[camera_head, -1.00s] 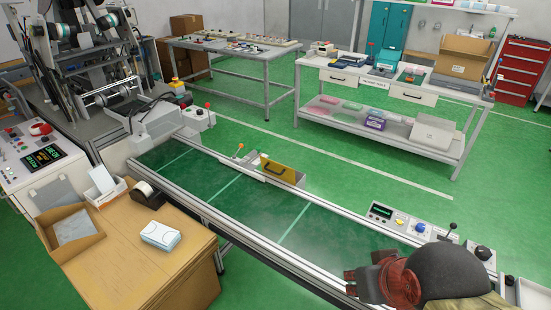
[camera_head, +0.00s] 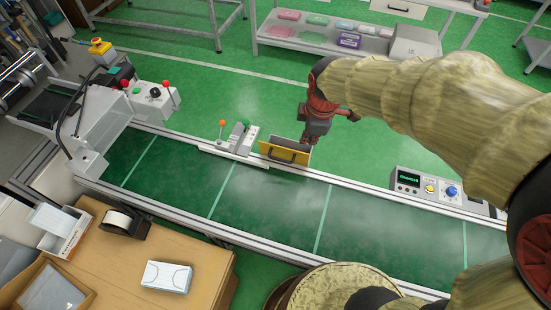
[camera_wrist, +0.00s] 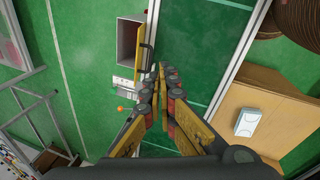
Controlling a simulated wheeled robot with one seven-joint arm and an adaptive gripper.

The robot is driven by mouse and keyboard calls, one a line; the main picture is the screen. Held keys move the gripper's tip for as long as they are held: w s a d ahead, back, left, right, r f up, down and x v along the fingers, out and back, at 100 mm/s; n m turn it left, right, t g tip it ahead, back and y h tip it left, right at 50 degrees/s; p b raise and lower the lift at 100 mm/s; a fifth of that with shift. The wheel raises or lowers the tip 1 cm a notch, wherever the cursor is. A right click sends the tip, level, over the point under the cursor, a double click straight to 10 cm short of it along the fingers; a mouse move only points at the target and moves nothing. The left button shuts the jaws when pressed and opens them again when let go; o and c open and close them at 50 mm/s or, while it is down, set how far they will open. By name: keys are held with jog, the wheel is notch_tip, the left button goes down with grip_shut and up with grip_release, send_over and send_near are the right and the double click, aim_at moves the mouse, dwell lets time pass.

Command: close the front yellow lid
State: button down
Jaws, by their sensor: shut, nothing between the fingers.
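The yellow lid (camera_head: 275,151) with a dark handle stands open at the machine's far rail in the head view. In the wrist view the lid (camera_wrist: 147,42) shows nearly edge-on beside the grey open box (camera_wrist: 128,42), whose inside is visible. My gripper (camera_head: 309,139) hangs from above, close to the lid's right end in the head view. In the wrist view the fingers (camera_wrist: 163,68) are together and empty, near the lid's lower end. I cannot tell whether they touch it.
A small unit with an orange-knobbed lever (camera_head: 222,124) sits left of the lid. A control panel (camera_head: 430,187) is on the rail to the right. The green conveyor (camera_head: 265,205) is clear. A cardboard surface (camera_head: 150,250) with a white box (camera_head: 166,277) stands at the near left.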

jog(key=w+a+f+n+g+p, duration=0.1)
jog(key=w+a+f+n, duration=0.15)
jog(key=f+n, duration=0.35)
jog(key=w+a+f+n+g+p, duration=0.15)
jog(key=a+f+n, duration=0.25)
jog(key=f, duration=0.4)
jog(key=w+a+f+n+p, duration=0.2)
jog(key=a+f+n, duration=0.25)
jog(key=f, duration=0.25)
jog(key=w+d+f+b, duration=0.2)
jog(key=w+f+b, duration=0.1)
jog(key=f, duration=0.5)
jog(key=shift+w+n, duration=0.3)
jog(key=shift+n, duration=0.05)
